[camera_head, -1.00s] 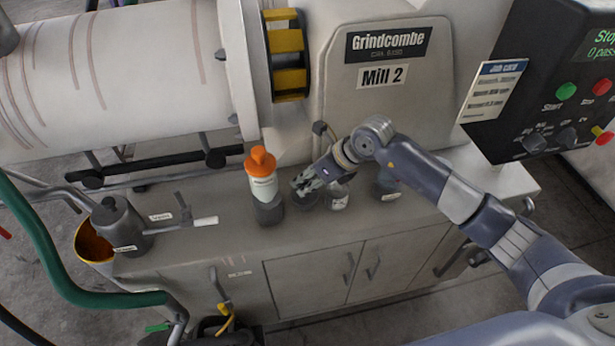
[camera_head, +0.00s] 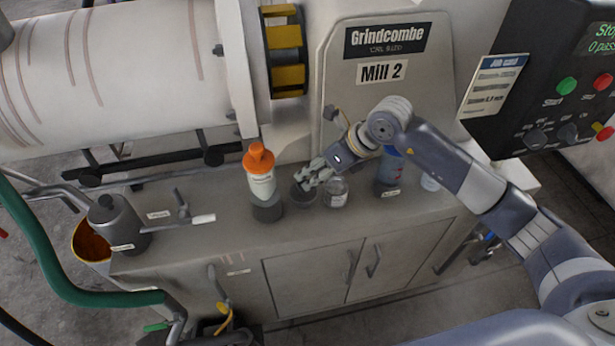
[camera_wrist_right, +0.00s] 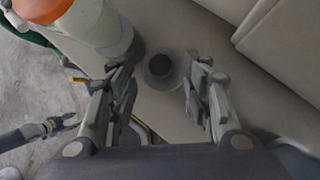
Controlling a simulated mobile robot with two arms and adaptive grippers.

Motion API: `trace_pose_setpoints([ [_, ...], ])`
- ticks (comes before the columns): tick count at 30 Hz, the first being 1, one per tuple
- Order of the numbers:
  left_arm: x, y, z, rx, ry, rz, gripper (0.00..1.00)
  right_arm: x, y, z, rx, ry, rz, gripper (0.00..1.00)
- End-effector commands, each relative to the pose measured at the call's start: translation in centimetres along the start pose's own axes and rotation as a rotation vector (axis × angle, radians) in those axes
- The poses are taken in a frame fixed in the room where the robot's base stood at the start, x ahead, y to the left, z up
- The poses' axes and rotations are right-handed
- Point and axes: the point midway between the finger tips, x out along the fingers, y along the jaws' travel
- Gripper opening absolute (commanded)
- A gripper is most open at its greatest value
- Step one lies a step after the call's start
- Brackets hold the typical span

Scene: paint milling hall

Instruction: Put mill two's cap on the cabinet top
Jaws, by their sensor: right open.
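A small dark grey round piece with a flange, which looks like mill two's cap (camera_head: 304,194), rests on the grey cabinet top (camera_head: 225,240). In the right wrist view the cap (camera_wrist_right: 160,72) lies beyond and between my open fingertips, apart from both. My right gripper (camera_head: 312,176) is open and empty just above and beside it; its fingers partly cover the cap in the head view. Mill 2 (camera_head: 382,72) stands behind the cabinet. What looks like my left gripper (camera_wrist_right: 60,124) shows small at the left of the right wrist view.
An orange-capped bottle (camera_head: 261,181) in a grey holder stands left of the cap. A clear jar (camera_head: 336,192), a blue container (camera_head: 390,172) and a small white one stand to the right.

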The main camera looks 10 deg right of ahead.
Motion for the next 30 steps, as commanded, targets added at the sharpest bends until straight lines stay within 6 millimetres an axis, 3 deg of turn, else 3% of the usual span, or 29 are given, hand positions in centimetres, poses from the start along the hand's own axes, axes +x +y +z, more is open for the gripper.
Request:
trace_pose_setpoints([
  [6, 1.1, 0.0, 0.1, 0.0, 0.0, -0.001, 0.4, -4.6, -0.1, -0.1, -0.001, -0.001, -0.004, 0.46],
  [12, 1.4, -0.1, 0.1, 0.0, 0.0, -0.001, 0.4, -7.0, 0.0, -0.1, 0.0, 0.0, -0.002, 0.46],
  [30, 1.4, -0.1, 0.1, -0.001, 0.0, -0.002, 0.4, -7.6, 0.0, 0.0, 0.001, 0.001, 0.0, 0.46],
])
